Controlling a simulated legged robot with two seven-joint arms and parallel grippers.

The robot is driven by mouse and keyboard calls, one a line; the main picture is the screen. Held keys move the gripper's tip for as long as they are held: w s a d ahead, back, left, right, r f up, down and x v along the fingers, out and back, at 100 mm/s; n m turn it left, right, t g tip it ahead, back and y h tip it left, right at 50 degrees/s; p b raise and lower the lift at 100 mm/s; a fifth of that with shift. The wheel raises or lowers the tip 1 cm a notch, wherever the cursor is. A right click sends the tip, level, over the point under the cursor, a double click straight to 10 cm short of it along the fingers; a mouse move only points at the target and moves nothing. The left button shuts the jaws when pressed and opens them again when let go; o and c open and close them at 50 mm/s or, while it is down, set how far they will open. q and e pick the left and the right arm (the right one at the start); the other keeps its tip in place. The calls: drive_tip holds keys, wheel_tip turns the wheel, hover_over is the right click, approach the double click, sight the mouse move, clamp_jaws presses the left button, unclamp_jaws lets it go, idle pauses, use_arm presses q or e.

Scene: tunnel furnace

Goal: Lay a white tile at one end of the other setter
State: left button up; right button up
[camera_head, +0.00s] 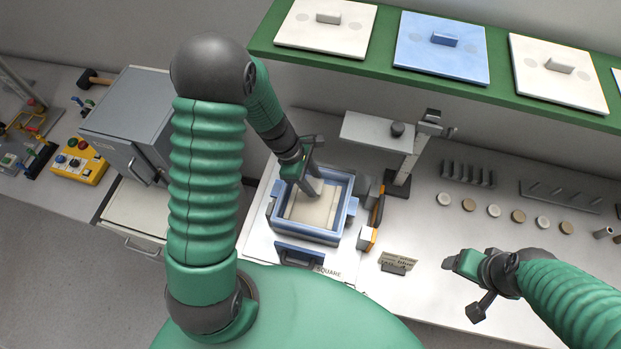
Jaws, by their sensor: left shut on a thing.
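My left gripper (309,172) reaches down into a blue square frame (277,222) on the worktop. It is shut on a small pale piece (315,187), partly hidden by the fingers; I cannot tell whether this is the white tile. A flat cream plate (308,210) lies inside the frame, below the gripper. I cannot tell whether the held piece touches it, nor which thing is the other setter. My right gripper (468,287) is at the lower right, its fingers apart and empty, away from the frame.
A green shelf (390,75) above bears white and blue plates with knobs. A grey stand (407,165) is behind the frame. Several round discs (493,211) lie on the right worktop beside a small sign (398,263). A grey cabinet (130,110) stands left.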

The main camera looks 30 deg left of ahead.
sight(316, 186)
use_arm(q)
drive_tip(key=shift+d+f+b, duration=0.3)
drive_tip(key=shift+d+f, duration=0.15)
drive_tip(key=shift+d, duration=0.05)
drive_tip(key=shift+d+f, duration=0.15)
drive_tip(key=shift+f, duration=0.1)
drive_tip(key=shift+w+d+f+b, duration=0.1)
drive_tip(key=shift+w+f+b, duration=0.05)
drive_tip(key=shift+f+b, duration=0.3)
drive_tip(key=shift+w+f, duration=0.1)
drive_tip(key=shift+f, duration=0.1)
drive_tip(key=shift+a, duration=0.2)
use_arm(e)
drive_tip(key=shift+x, duration=0.85)
use_arm(q)
drive_tip(key=shift+d, duration=0.2)
use_arm(e)
drive_tip(key=shift+s+d, duration=0.15)
drive_tip(key=shift+s, duration=0.2)
use_arm(q)
drive_tip(key=shift+f, duration=0.15)
use_arm(e)
drive_tip(key=shift+d+f, duration=0.1)
drive_tip(key=shift+f, duration=0.15)
use_arm(q)
drive_tip(key=shift+a+f+b, duration=0.2)
drive_tip(key=shift+f+b, duration=0.15)
drive_tip(key=shift+b, duration=0.05)
use_arm(e)
drive_tip(key=shift+f, duration=0.2)
